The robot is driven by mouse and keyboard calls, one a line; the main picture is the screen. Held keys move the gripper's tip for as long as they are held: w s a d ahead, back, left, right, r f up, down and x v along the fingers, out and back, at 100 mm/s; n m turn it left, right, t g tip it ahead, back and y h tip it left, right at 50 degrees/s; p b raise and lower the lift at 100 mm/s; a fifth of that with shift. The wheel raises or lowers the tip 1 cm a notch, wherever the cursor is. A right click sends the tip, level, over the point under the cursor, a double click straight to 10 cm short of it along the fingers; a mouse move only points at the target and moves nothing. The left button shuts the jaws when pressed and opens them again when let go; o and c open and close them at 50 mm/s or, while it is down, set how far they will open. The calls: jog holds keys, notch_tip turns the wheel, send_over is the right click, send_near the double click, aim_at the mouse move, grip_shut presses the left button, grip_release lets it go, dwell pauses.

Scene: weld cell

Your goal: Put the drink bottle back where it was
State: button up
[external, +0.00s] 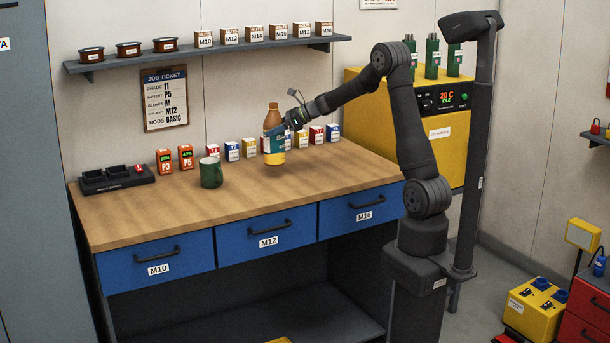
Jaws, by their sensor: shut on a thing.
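The drink bottle (273,143) has a brown-orange top, a dark teal label and a yellow lower part. It is upright over the back middle of the wooden workbench (240,205). My gripper (284,124) reaches it from the right and is shut around its upper body. The fingers are small in this view and partly hidden against the bottle. I cannot tell whether the bottle's base touches the bench or hangs just above it.
A green mug (211,172) stands left of the bottle. Small coloured boxes (233,151) line the bench's back, close behind the bottle. Orange batteries (186,158) and a black charger (117,179) are at left. The bench's front is clear. A shelf (210,52) hangs above.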

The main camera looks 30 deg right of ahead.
aim_at(272, 140)
jog(key=shift+w+a+f, duration=0.1)
jog(key=shift+a+f, duration=0.1)
jog(key=shift+f, duration=0.55)
jog(key=shift+w+a+f, duration=0.1)
jog(key=shift+a+f, duration=0.15)
jog(key=shift+f, duration=0.55)
jog(key=shift+a+f, duration=0.2)
jog(key=shift+f, duration=0.65)
jog(key=o, duration=1.3)
jog(key=shift+f, duration=0.1)
jog(key=shift+s+d+r, duration=0.1)
jog(key=shift+d+r, duration=0.15)
jog(key=shift+r, duration=0.05)
jog(key=v, duration=1.1)
jog(key=shift+s+d, duration=0.15)
jog(key=shift+d, duration=0.05)
